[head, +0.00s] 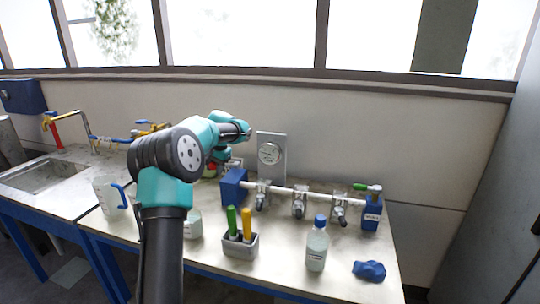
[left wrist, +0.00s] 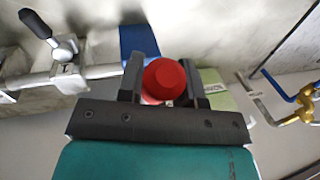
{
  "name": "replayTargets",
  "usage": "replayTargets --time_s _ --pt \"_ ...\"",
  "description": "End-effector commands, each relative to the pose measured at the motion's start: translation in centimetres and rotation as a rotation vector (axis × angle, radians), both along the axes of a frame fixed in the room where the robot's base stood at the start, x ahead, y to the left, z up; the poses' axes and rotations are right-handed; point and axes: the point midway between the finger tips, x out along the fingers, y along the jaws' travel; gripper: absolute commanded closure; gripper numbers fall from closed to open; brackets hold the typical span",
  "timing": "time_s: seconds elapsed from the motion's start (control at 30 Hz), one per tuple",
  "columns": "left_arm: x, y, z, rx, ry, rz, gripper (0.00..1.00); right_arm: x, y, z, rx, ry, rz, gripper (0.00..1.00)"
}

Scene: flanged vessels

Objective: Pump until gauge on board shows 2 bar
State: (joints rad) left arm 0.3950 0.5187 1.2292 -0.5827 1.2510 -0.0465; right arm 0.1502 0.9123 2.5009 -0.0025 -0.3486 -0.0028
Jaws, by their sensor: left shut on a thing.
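The round white gauge (head: 269,153) sits on a grey upright board (head: 281,143) at the back of the bench; its reading is too small to make out. In the left wrist view, a round red knob (left wrist: 164,79) lies between the two dark fingers of my left gripper (left wrist: 166,88), which is shut on it. A pale green block (left wrist: 214,92) is just beyond the right finger. In the head view my left gripper (head: 222,157) points down left of the gauge board, and my arm hides most of what it holds. My right gripper is not in view.
A pipe with several valves (head: 299,202) runs between blue blocks (head: 233,186). In front are a grey holder (head: 240,246) with green and yellow handles, a blue-capped bottle (head: 317,245) and a blue cloth (head: 369,270). A jug (head: 107,195) and sink (head: 45,174) are left.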

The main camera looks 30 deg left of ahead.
Motion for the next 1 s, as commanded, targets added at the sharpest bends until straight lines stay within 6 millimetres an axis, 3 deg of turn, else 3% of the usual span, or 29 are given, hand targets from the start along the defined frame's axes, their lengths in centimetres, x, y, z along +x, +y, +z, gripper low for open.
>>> replayTargets --time_s 0.2,0.8,1.0 --pt "0.0 0.0 0.0 0.0 0.0 0.0 0.93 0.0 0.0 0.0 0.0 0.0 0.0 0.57" --pt "0.0 0.0 -0.1 0.0 0.001 0.0 0.94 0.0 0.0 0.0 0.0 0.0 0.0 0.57" --pt "-0.9 -0.3 -2.4 -0.002 0.006 -0.001 0.93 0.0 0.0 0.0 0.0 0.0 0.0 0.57"
